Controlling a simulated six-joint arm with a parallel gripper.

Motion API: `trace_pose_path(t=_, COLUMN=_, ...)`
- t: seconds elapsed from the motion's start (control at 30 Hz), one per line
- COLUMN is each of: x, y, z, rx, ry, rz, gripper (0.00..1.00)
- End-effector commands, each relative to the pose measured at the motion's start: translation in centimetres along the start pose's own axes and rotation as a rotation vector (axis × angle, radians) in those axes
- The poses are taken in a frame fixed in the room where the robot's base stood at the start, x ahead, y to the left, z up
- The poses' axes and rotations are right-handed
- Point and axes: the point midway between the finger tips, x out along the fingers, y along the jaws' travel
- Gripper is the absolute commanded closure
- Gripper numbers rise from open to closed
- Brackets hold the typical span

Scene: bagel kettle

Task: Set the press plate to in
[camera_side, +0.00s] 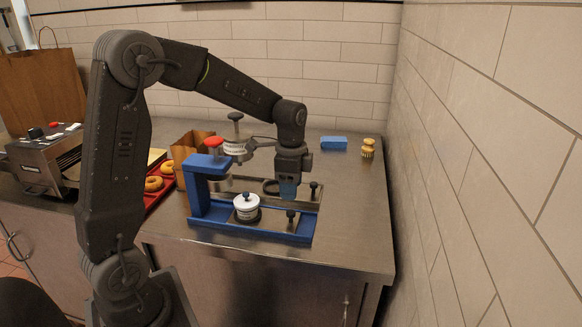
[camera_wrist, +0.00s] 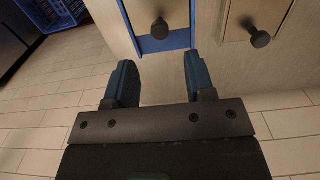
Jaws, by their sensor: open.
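A blue press frame (camera_side: 197,199) stands on the steel counter, with a red-topped knob (camera_side: 213,142) on its upper arm. A metal plate (camera_side: 273,219) with a dark knob (camera_side: 291,214) lies in its base; I cannot tell for certain that this is the press plate or how far in it sits. A second dark knob (camera_side: 313,187) stands behind it. My gripper (camera_side: 288,187) hangs above the right part of the base, open and empty. In the wrist view the open fingers (camera_wrist: 160,78) are below two dark knobs, one of them over a blue-edged plate (camera_wrist: 165,43).
A red tray (camera_side: 158,193) of bagels, a paper bag (camera_side: 190,150) and a toaster-like machine (camera_side: 45,160) are left. A blue block (camera_side: 333,143) and a brush (camera_side: 367,149) lie at the back right. The counter's right front is clear.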

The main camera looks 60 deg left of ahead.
Motion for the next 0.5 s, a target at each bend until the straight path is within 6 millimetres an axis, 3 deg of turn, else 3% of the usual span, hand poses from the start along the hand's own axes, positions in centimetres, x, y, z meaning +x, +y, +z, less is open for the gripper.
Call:
trace_pose_path(t=0.2, x=-4.0, y=-0.1, z=0.0, rx=0.000, ry=0.002, rz=-0.003, gripper=0.50)
trace_pose_path(t=0.5, x=-5.6, y=0.0, z=0.0, rx=0.000, ry=0.000, rz=0.000, gripper=0.50)
